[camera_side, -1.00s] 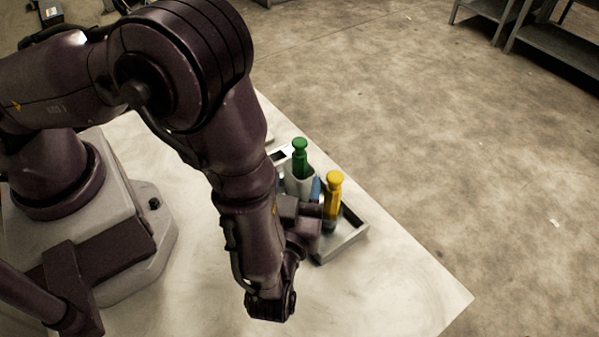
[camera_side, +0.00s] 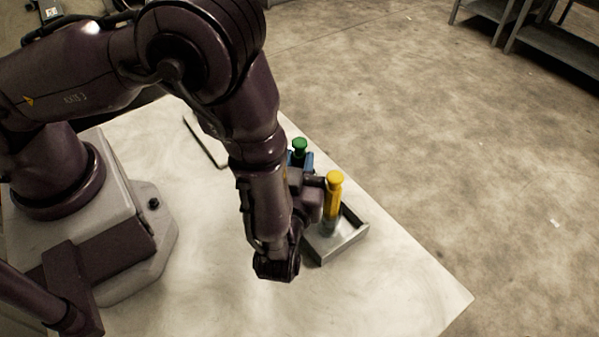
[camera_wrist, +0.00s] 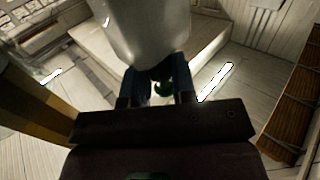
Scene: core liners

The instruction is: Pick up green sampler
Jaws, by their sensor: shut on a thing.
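The green sampler (camera_side: 299,146) shows its round green top in the side view, and its lower part is hidden behind my gripper and arm. My gripper (camera_side: 303,160) has its blue fingers at the sampler, just below that top. In the wrist view my gripper (camera_wrist: 157,88) is shut with a bit of the green sampler (camera_wrist: 163,88) between its fingers. A pale rounded body (camera_wrist: 145,30) fills the top middle of the wrist view, directly beyond the fingers. I cannot tell whether the sampler is lifted.
A yellow sampler (camera_side: 333,194) stands upright close to my wrist, in a grey tray (camera_side: 350,240). A dark-edged flat item (camera_side: 205,143) lies on the pale table (camera_side: 350,300), partly behind my arm. The table's front is clear.

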